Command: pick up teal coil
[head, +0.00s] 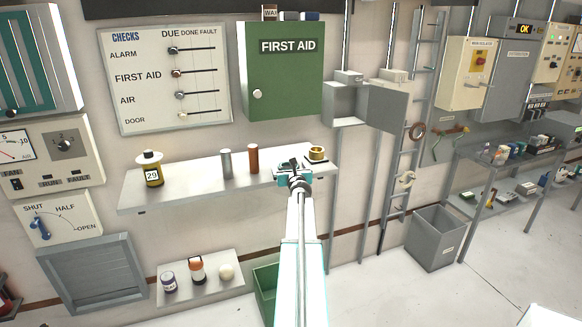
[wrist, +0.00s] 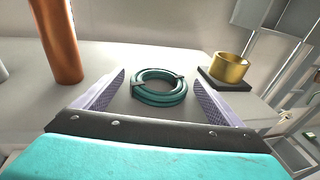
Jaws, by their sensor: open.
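The teal coil (wrist: 159,88) lies flat on the white wall shelf (wrist: 95,58), a ring of several turns with dark ties. My gripper (wrist: 160,95) is open. In the wrist view its two fingers stand to the left and right of the coil, apart from it, with the coil between or just beyond the tips. In the head view my gripper (head: 292,168) is over the right part of the shelf (head: 200,178), and it mostly hides the coil there.
A brass ring on a dark base (wrist: 230,70) stands close on the right. A copper cylinder (wrist: 57,40) stands on the left, with a grey cylinder (head: 226,163) beyond it. A yellow container labelled 29 (head: 151,170) is at the shelf's left end. The green FIRST AID cabinet (head: 282,75) hangs above.

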